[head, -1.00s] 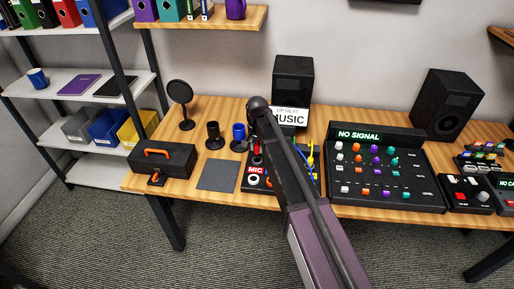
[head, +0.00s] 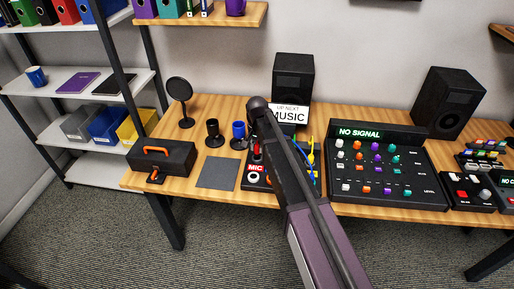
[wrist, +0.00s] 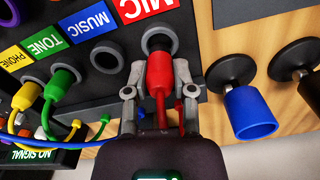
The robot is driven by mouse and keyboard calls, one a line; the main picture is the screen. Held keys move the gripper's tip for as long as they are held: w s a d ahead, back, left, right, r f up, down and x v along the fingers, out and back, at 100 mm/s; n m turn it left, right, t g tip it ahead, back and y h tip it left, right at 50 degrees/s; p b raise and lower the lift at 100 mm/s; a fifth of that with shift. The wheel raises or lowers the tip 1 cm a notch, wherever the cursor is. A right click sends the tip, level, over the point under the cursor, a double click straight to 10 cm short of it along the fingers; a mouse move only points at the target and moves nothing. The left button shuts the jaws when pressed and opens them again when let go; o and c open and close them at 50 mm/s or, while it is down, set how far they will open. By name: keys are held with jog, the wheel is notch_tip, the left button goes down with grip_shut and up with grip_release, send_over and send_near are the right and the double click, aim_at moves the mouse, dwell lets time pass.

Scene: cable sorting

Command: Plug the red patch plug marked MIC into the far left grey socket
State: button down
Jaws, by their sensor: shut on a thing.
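The red patch plug (wrist: 159,74) stands between the two fingers of my gripper (wrist: 159,92) in the wrist view, which are shut on it. Its front end is at a grey socket (wrist: 159,38) beside the red MIC label (wrist: 147,8); the socket's dark opening shows past the plug. I cannot tell how deep the plug sits. A red cable runs back from it. In the head view, the red plug (head: 257,150) shows just behind the MIC label (head: 255,167), left of my arm, which hides much of the patch box and the gripper.
An empty grey socket (wrist: 107,57) lies by the MUSIC label. A green plug (wrist: 62,84) and a yellow plug (wrist: 27,95) sit at neighbouring sockets with trailing cables. A blue cup-shaped object (wrist: 250,112) stands close beside the box. A grey mat (head: 217,174) lies left of it.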

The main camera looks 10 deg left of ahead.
jog(key=shift+f+b, duration=1.15)
jog(key=shift+f, duration=0.05)
dwell(2.5)
jog(key=shift+c, duration=1.9)
grip_release()
jog(key=o, duration=0.4)
jog(key=shift+r, duration=0.1)
jog(key=shift+r+p, duration=3.45)
jog(key=shift+p, duration=0.1)
